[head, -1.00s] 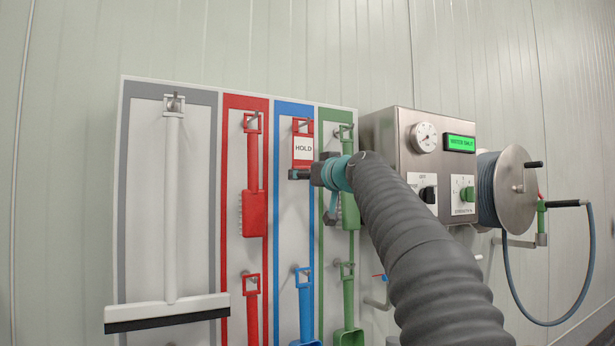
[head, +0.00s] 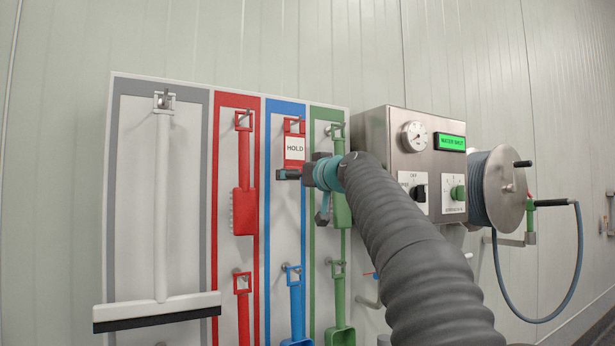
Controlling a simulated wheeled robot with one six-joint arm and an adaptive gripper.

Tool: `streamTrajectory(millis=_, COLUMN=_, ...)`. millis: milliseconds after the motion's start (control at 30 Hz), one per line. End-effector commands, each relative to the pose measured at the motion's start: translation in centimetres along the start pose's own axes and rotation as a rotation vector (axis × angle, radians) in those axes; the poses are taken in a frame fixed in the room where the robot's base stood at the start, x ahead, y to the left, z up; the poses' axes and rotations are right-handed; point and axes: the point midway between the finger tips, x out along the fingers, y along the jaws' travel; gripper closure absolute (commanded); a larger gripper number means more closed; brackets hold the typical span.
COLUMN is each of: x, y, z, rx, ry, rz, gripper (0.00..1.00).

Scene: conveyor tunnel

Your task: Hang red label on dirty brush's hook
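The red label (head: 294,147), with a white field reading HOLD, is upright at the top hook (head: 298,121) of the blue-framed panel. Its red top frame is around or just in front of that hook; I cannot tell which. My gripper (head: 286,174) is at the label's lower edge, reaching in from the right. The fingers are seen side-on and small, so their opening and grip on the label are unclear. No brush shows on this top hook. A red brush (head: 244,210) hangs in the red-framed panel to the left.
A white squeegee (head: 160,300) hangs far left. A blue scoop (head: 296,310) and a green scoop (head: 340,320) hang below. A steel control box (head: 400,150) and hose reel (head: 497,190) stand right of the board, close behind my arm.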

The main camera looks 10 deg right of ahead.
Motion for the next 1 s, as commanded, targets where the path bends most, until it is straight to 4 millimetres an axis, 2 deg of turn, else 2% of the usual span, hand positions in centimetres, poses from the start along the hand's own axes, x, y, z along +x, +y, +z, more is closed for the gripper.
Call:
streamTrajectory(millis=167, x=-1.8, y=0.0, z=-0.1, rx=0.0, ry=0.001, rz=0.001, gripper=0.1)
streamTrajectory(millis=500, x=-7.6, y=0.0, z=-0.1, rx=0.0, ry=0.001, rz=0.002, gripper=0.1)
streamTrajectory(millis=700, x=-10.4, y=0.0, z=-0.1, rx=0.001, ry=0.001, rz=0.002, gripper=0.1)
streamTrajectory(millis=1000, x=-11.8, y=0.0, z=0.0, rx=0.001, ry=0.001, rz=0.0, gripper=0.1)
